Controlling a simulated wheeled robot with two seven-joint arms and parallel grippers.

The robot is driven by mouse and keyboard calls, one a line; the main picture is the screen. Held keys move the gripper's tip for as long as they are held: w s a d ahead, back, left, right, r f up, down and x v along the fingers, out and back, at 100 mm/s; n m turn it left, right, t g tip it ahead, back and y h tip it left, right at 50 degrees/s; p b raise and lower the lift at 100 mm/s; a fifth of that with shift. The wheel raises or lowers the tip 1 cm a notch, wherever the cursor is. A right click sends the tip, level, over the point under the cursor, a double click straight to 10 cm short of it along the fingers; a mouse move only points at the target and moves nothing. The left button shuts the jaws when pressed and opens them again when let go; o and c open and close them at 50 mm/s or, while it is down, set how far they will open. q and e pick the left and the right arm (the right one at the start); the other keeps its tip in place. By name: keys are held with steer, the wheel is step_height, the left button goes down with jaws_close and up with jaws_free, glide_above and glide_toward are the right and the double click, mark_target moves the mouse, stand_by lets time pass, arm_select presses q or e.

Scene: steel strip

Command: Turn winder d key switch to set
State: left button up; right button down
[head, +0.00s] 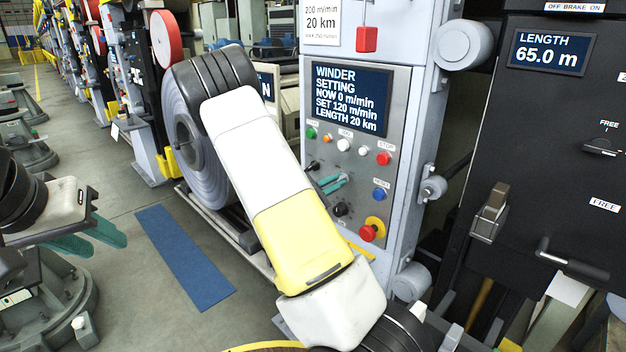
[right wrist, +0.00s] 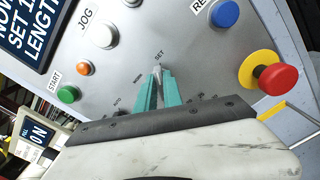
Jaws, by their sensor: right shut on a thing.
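The winder panel (head: 397,106) faces me, and its display (head: 348,98) reads WINDER SETTING, NOW 0 m/min, SET 120 m/min, LENGTH 20 km. My right gripper (head: 333,184) is at the panel's key switch. In the right wrist view the teal fingers (right wrist: 158,92) are shut on the key switch (right wrist: 157,69). Its visible grey tip points up at the SET label, with WORK and another label to the left. The fingers hide most of the switch. My left gripper (head: 92,240) is open and empty at the left, far from the panel.
Near the switch are a blue button (right wrist: 225,14), a red stop button on a yellow ring (right wrist: 275,79), a white JOG button (right wrist: 104,36) and a green START button (right wrist: 68,94). A large reel (head: 190,135) stands left of the panel. A blue mat (head: 184,258) lies on the floor.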

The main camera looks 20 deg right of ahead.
steer(key=shift+f+m, duration=0.1)
steer(key=shift+m, duration=0.9)
steer(key=c, duration=1.5)
jaws_free()
steer(key=v, duration=0.8)
steer(key=shift+d, duration=0.1)
